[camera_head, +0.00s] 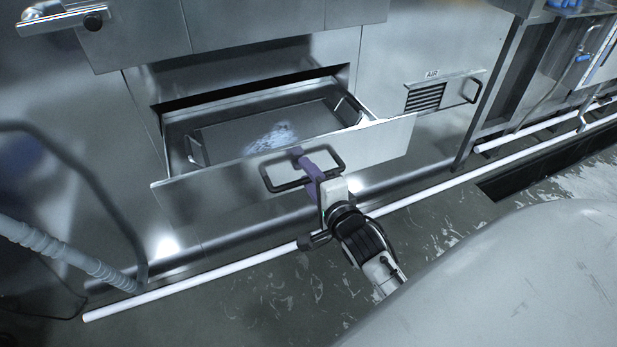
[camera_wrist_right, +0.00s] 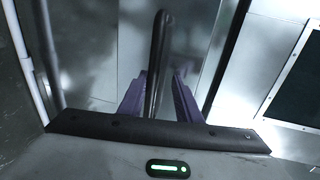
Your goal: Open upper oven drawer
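The oven drawer (camera_head: 225,180) is pulled out from the steel oven front, and its interior shows. Its front carries a dark loop handle (camera_head: 283,186). My right gripper (camera_head: 306,165), with purple fingers, is at this handle, at its right part. My left gripper is not in view.
A dark tray (camera_head: 225,137) with side handles lies inside the drawer. A panel marked AIR with a vent (camera_head: 425,97) and handle is to the right. A white pipe (camera_head: 230,265) runs along the floor. A lever handle (camera_head: 65,18) sticks out at upper left.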

